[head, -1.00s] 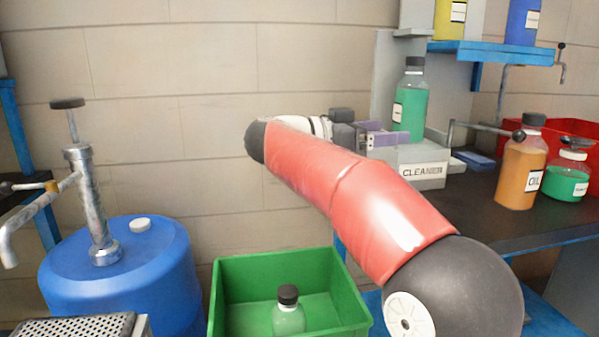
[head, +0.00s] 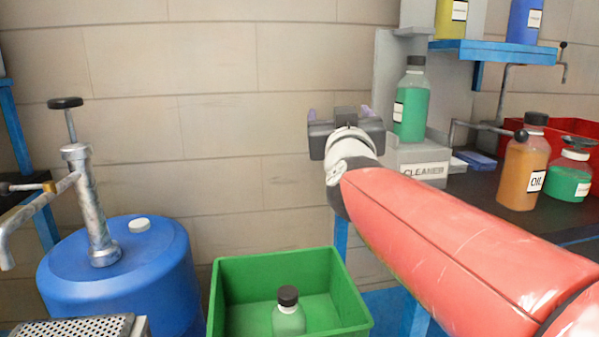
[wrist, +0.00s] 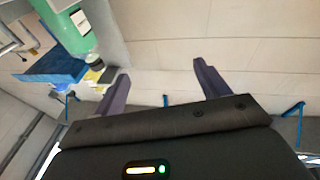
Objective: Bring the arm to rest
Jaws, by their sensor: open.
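My gripper (head: 339,112) is at the end of my red arm, in front of the block wall and left of the green cleaner bottle (head: 411,104) in the head view. In the wrist view the two purple fingers of my gripper (wrist: 164,85) stand apart with nothing between them. The green bottle (wrist: 66,28) shows at the top left of the wrist view. It stands upright on a grey stand marked CLEANER (head: 424,170), apart from the fingers.
A green bin (head: 235,290) holding a bottle (head: 288,312) sits below. A blue drum (head: 120,270) with a pump stands left. An orange oil bottle (head: 522,170), a second green container (head: 570,178) and a red bin (head: 560,130) are on the right bench. The wall's middle is clear.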

